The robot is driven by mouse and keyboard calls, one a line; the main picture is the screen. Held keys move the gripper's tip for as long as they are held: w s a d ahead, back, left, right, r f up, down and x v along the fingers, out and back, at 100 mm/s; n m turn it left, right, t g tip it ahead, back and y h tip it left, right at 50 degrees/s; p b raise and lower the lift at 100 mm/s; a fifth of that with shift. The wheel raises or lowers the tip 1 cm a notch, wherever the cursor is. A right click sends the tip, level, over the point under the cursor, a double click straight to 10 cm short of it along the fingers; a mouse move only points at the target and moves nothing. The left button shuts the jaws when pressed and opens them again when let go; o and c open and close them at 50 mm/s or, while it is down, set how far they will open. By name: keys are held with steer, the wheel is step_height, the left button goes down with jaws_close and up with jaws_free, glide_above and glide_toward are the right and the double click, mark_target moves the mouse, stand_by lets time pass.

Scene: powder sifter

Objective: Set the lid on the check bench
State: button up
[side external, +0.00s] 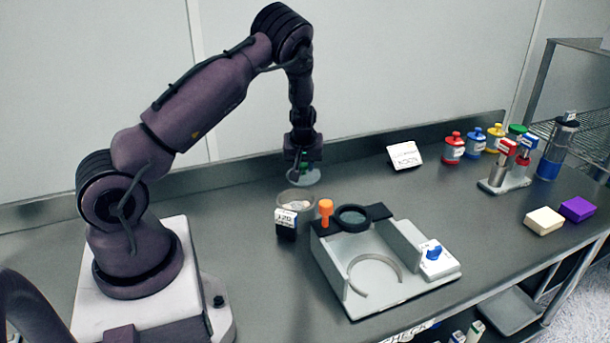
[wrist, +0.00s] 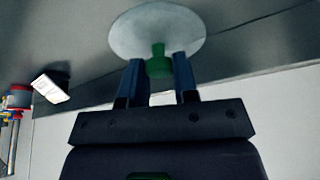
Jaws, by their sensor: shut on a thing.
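My gripper (side external: 303,160) is shut on the green knob of the lid (side external: 308,177), a pale round disc. In the wrist view the lid (wrist: 157,30) shows as a pale disc, with its green knob between the two fingers of my gripper (wrist: 158,72). In the side view the lid hangs above the worktop, near and above an open round glass dish (side external: 295,201) and apart from it. A sign reading CHECK (side external: 411,331) is on the front edge of the bench; part of it is cut off by the frame.
A black labelled block (side external: 286,224) stands by the dish. The sifter stand (side external: 372,290) with an orange knob (side external: 326,207) is to the right. A white sign (side external: 404,156) and several coloured jars (side external: 453,147) stand farther back.

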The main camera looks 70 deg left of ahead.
mark_target(305, 170)
steer(key=shift+w+a+f, duration=0.25)
steer(key=shift+f, duration=0.2)
steer(key=shift+w+f, duration=0.1)
steer(key=shift+f, duration=1.5)
steer(key=shift+f, duration=0.15)
steer(key=o, duration=1)
